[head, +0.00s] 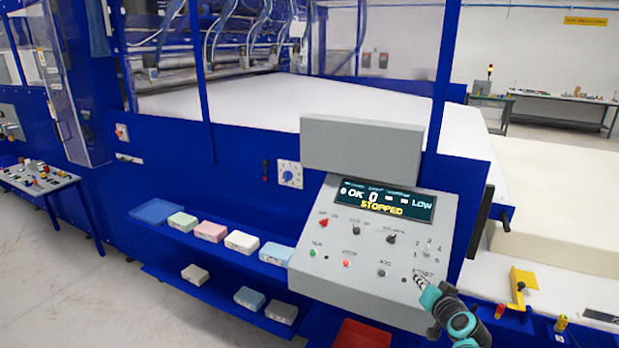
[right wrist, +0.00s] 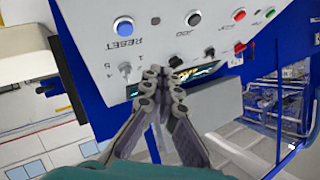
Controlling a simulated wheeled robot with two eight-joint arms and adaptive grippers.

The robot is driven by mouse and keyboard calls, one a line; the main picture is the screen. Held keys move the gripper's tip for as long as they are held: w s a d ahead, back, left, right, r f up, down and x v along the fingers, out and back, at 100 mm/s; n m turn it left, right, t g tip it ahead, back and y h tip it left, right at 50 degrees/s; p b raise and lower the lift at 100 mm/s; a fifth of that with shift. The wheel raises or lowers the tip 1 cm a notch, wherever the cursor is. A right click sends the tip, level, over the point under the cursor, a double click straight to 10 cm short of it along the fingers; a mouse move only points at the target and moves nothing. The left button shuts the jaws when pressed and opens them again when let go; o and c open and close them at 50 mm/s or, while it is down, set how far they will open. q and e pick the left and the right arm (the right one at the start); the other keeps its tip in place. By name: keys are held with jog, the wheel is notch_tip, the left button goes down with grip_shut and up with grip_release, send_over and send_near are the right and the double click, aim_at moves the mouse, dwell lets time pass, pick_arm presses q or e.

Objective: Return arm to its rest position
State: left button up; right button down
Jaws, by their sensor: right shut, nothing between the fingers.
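My right gripper (head: 418,281) is shut and empty at the lower right of the grey control panel (head: 330,270) in the head view. Its fingertips are by the RESET label there, and the blue RESET button is hidden. In the right wrist view the closed fingers (right wrist: 160,72) point towards the panel, and the blue RESET button (right wrist: 123,26) shows clear of them, above and to the left. I cannot tell how far the tips are from the panel face. The panel screen (head: 385,202) reads OK, 0, LOW and STOPPED. My left gripper is not in view.
A blue shelf with several foam blocks (head: 242,242) is left of the panel. A red tray (head: 362,335) is below it. A yellow bracket (head: 523,287) stands at the right, near a large cream foam block (head: 565,230). Open floor (head: 60,290) lies at the lower left.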

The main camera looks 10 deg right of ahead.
jog(key=s+a+f+n+g+y+b, duration=0.1)
jog(key=s+a+f+n+g+b, duration=0.1)
jog(key=s+a, duration=0.4)
jog(key=s+a+f+n+g+y+b, duration=0.1)
jog(key=s+a+f+n+b, duration=0.1)
jog(key=s+a, duration=0.5)
jog(key=s+a+f+n+g+b, duration=0.1)
jog(key=s+a+f+g, duration=0.1)
jog(key=s, duration=0.5)
jog(key=s+a+f+n+g+h+b, duration=0.1)
jog(key=s+a+f+g+b, duration=0.1)
jog(key=s+a+f, duration=0.2)
jog(key=s+f, duration=0.1)
jog(key=s, duration=0.1)
jog(key=shift+s+a+f, duration=0.2)
jog(key=shift+s+f, duration=0.15)
